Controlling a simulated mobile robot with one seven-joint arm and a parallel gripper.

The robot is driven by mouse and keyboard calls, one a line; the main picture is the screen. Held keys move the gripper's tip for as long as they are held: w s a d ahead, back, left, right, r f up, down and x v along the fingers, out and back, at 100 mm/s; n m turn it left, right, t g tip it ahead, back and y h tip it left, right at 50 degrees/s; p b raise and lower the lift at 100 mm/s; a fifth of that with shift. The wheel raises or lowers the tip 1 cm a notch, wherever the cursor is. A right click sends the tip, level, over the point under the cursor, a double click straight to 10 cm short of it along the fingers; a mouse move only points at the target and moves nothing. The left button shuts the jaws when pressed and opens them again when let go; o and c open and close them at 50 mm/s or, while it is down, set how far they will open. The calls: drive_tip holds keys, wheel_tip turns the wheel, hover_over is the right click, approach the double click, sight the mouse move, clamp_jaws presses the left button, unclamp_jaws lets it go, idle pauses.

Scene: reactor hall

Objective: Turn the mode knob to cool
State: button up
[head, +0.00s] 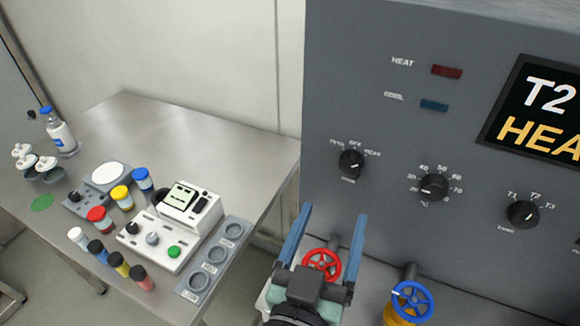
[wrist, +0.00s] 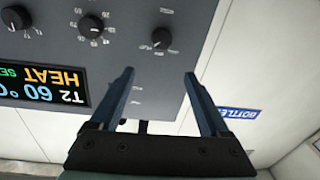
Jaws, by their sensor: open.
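The mode knob (head: 352,163) is the small black knob at the left of the grey panel, with labels above it, too small to read fully. Its pale pointer seems to lean to the upper right. It also shows in the upside-down wrist view (wrist: 162,38), ahead of the fingers and apart from them. My gripper (head: 334,213) is open and empty, below the knob in the head view. In the wrist view my gripper (wrist: 160,75) has its two blue fingers spread wide. The panel display (head: 545,118) reads T2 and HEAT, partly cut off.
A temperature knob (head: 433,187) and a T1-T3 knob (head: 523,213) sit to the right. A red valve wheel (head: 321,265) and a blue one (head: 412,302) stand low by the panel. A steel table (head: 130,125) with bottles and devices is at left.

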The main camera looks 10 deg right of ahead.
sight(349, 167)
drive_tip(key=p+x, duration=0.1)
drive_tip(key=x, duration=0.2)
drive_tip(key=f+p+x, duration=0.1)
drive_tip(key=p+x, duration=0.1)
drive_tip(key=x, duration=0.2)
drive_tip(key=p+x, duration=0.2)
drive_tip(key=x, duration=0.1)
drive_tip(key=shift+w+d+f, duration=0.2)
drive_tip(key=shift+f, duration=0.1)
drive_tip(key=shift+x, duration=0.9)
drive_tip(key=shift+a+f, duration=0.1)
drive_tip(key=shift+f, duration=0.05)
clamp_jaws()
